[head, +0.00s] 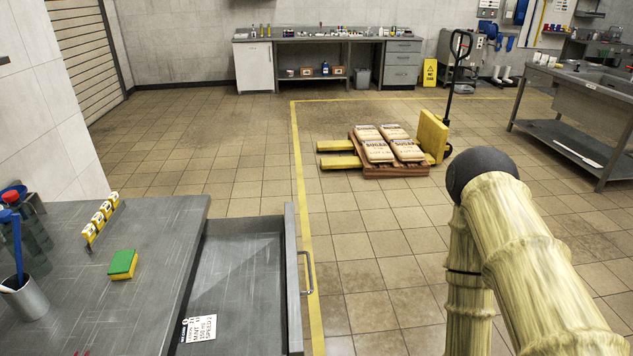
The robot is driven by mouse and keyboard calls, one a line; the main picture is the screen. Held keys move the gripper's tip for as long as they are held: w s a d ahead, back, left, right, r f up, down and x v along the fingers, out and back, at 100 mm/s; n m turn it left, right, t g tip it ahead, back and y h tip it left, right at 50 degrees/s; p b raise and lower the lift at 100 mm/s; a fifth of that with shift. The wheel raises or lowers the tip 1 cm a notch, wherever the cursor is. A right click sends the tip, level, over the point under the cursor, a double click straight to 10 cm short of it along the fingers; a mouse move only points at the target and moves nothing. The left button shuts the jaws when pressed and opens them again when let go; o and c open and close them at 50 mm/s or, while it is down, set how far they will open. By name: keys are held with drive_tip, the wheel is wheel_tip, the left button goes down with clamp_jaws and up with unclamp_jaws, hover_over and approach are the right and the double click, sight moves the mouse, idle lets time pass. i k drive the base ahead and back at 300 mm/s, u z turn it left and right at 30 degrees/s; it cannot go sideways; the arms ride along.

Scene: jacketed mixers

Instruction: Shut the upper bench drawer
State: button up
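The upper bench drawer (293,285) stands pulled out from the right side of the grey metal bench (150,235). Its metal bar handle (308,272) is on the drawer front, facing right. A white printed card (198,329) lies at the near end, at the drawer's left side. The rest of the visible drawer floor looks bare. My arm, with pale yellow ribbed links and a dark round joint, shows at the right, apart from the drawer. My gripper is not in view.
On the bench are a green-yellow sponge (123,264), a row of yellow-white blocks (101,218), a metal cup (24,298) and bottles (31,232). A pallet with sacks (381,172) and a pallet truck (433,135) stand beyond. Tiled floor right of the drawer is clear.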

sight(244, 272)
drive_tip(key=u, duration=2.4)
drive_tip(key=k, duration=0.95)
drive_tip(key=z, duration=1.7)
drive_tip(key=i, duration=0.5)
drive_tip(key=u, duration=0.1)
